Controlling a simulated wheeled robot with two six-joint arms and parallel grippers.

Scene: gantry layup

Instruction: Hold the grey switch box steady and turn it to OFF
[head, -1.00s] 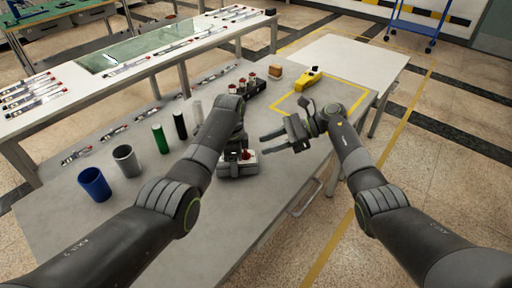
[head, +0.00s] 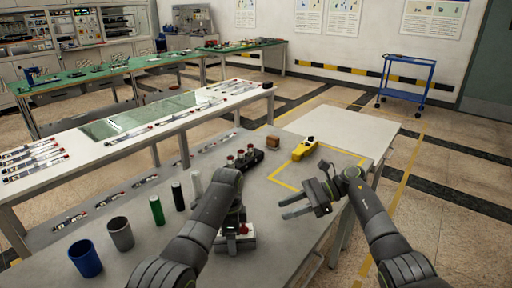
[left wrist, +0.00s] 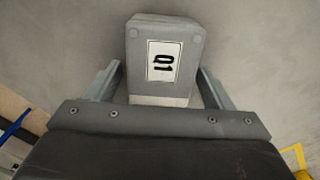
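The grey switch box (head: 238,241) stands on the near part of the grey table, with a red knob (head: 243,229) on it. Its switch position is too small to read. In the left wrist view the grey box (left wrist: 190,62) carries a white "Q1" label (left wrist: 165,61). My left gripper (left wrist: 160,68) has one finger on each side of the box, with a visible gap at least on the left; it looks open. In the head view my left arm partly hides it. My right gripper (head: 290,206) is open and empty, right of and above the box, its fingers pointing left.
Blue (head: 86,259), grey (head: 120,234) and green (head: 157,210) cylinders and a black one (head: 178,196) stand left of my left arm. A dark block with red knobs (head: 247,160), a brown block (head: 273,143) and a yellow tool (head: 304,149) lie further back. The yellow-taped area is mostly clear.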

